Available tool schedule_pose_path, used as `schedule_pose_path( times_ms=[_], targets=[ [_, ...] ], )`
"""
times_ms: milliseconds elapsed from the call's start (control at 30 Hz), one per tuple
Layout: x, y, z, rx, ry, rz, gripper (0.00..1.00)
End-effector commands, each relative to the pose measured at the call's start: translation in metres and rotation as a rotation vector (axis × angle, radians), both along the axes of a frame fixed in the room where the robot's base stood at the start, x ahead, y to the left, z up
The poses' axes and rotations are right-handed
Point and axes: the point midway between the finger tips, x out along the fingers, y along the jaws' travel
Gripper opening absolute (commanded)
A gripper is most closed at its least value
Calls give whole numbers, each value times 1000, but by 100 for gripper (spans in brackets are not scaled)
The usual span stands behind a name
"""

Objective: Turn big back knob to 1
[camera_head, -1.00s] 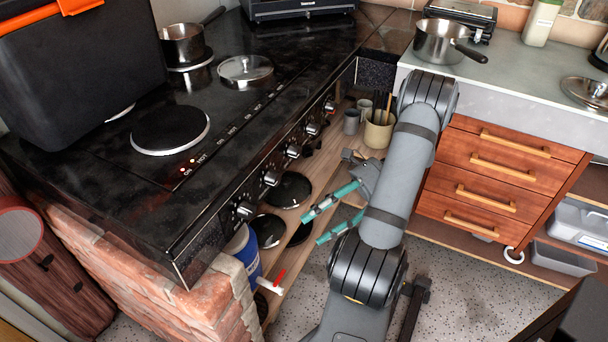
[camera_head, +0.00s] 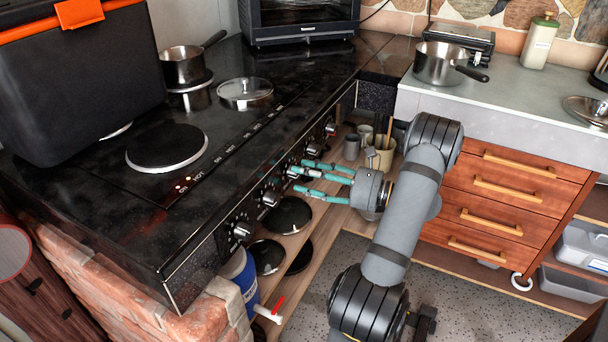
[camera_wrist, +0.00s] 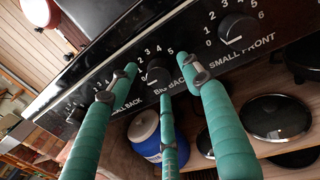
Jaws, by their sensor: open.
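The stove's front panel carries a row of dark knobs with printed numbers. The big back knob (camera_wrist: 155,76) is in the middle of the wrist view, above its "BIG BACK" label, which a finger partly covers. My gripper (camera_wrist: 160,75) is open, with its teal fingers spread around this knob at the left, right and below. I cannot tell whether they touch it, and its exact setting is unclear. In the head view my gripper (camera_head: 300,177) reaches left to the panel, at a knob (camera_head: 293,172) in the row's middle.
The small front knob (camera_wrist: 238,28) is close on the right in the wrist view. Other knobs (camera_head: 240,231) line the panel. Below are a shelf with dark round lids (camera_head: 290,215) and a blue-white container (camera_head: 243,280). Drawers (camera_head: 510,190) stand at right.

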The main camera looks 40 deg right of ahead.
Motion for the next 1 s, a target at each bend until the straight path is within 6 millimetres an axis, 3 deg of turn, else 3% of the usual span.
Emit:
schedule_pose_path(
  times_ms=[400, 1000],
  targets=[
    [7, 4, 0, 1, 1, 1, 48],
    [7, 4, 0, 1, 1, 1, 13]
  ],
)
